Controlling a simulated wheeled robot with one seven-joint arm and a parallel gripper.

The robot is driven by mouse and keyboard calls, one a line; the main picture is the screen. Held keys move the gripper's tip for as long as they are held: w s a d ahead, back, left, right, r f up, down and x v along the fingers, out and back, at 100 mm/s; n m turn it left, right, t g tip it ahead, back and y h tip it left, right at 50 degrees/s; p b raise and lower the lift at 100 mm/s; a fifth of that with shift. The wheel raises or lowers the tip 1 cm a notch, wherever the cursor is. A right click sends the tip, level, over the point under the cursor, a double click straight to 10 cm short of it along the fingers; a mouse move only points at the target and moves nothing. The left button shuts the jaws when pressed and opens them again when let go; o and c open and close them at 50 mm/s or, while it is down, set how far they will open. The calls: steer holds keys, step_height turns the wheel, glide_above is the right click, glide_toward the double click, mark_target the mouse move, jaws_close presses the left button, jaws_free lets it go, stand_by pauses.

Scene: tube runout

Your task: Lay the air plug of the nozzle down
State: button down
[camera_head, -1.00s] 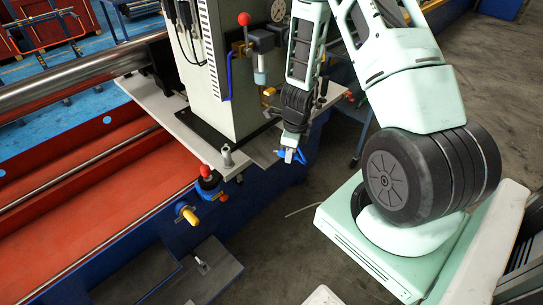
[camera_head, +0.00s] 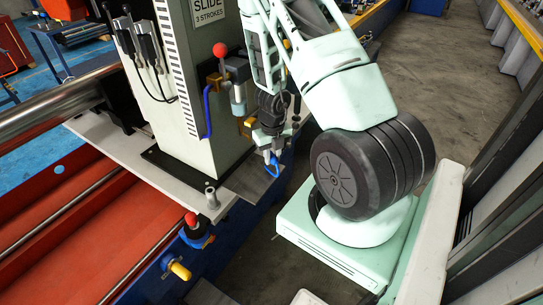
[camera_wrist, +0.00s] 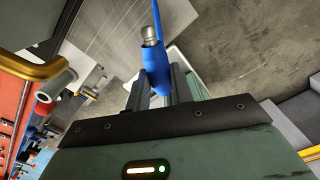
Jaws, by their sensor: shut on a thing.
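The air plug (camera_wrist: 154,64), a blue body with a bare metal end and a blue hose, is held between the two dark fingers of my gripper (camera_wrist: 160,88) in the wrist view. My gripper (camera_head: 271,155) is shut on it. In the head view the gripper points down beside the grey machine column, at the right edge of its steel plate, and the blue hose loops (camera_head: 264,188) below it. I cannot tell whether the plug touches a surface. I cannot pick out the nozzle with certainty.
A steel plate (camera_head: 233,204) carries the column (camera_head: 180,85) and a short metal post (camera_head: 211,197). A red ball-topped lever (camera_head: 221,51) rises close to my arm. Bare floor lies to the right.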

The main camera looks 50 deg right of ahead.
mark_target(272, 180)
step_height(272, 180, down, 8)
steer(key=b, duration=0.7)
steer(key=shift+r, duration=0.1)
steer(key=shift+f+b, duration=0.6)
steer(key=shift+b, duration=0.05)
steer(key=c, duration=1.1)
jaws_free()
steer(key=shift+o, duration=0.2)
steer(key=o, duration=0.6)
steer(key=shift+c, duration=0.2)
steer(key=shift+r, duration=0.15)
